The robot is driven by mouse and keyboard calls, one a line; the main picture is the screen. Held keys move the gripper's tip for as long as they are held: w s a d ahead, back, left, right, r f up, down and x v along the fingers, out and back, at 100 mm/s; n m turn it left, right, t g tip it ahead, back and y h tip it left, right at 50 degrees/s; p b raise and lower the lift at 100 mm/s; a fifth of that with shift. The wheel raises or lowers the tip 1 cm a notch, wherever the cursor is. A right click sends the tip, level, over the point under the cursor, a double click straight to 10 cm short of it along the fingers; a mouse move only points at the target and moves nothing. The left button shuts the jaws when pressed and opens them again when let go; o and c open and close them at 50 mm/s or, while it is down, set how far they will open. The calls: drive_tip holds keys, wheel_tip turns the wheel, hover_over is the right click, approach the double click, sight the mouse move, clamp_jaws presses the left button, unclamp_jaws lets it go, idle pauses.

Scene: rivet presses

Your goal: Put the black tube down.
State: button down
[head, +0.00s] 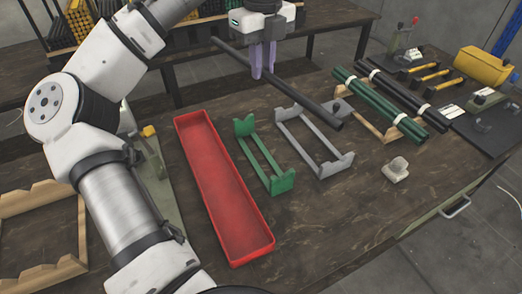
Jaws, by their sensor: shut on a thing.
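The black tube (301,97) is held in the air at the top middle of the head view, slanting from upper left to lower right. My gripper (263,74) is shut on it with its purple fingers, near the tube's upper-left half. The tube's lower-right end hangs over the far part of a grey cradle (302,140). A green cradle (266,163) stands left of the grey one, and both cradles are empty. A long red tray (222,185), also empty, lies left of the green cradle.
Green tubes (362,97) and black tubes (400,92) with white bands lie on a wooden rack to the right. A small beige block (395,170) sits near the front edge. Hammers (432,76) and a yellow bag (484,67) are at far right. Bare table lies in front of the cradles.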

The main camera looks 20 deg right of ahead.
drive_tip(key=shift+a+m, duration=0.15)
drive_tip(key=shift+m, duration=0.85)
wheel_tip(320, 180, down, 20)
drive_tip(key=shift+r+b, duration=0.1)
drive_tip(key=shift+b, duration=1.15)
drive_tip(key=c, duration=1.4)
unclamp_jaws()
drive_tip(key=shift+o, duration=0.2)
wheel_tip(320, 180, up, 12)
drive_tip(key=shift+p, duration=0.3)
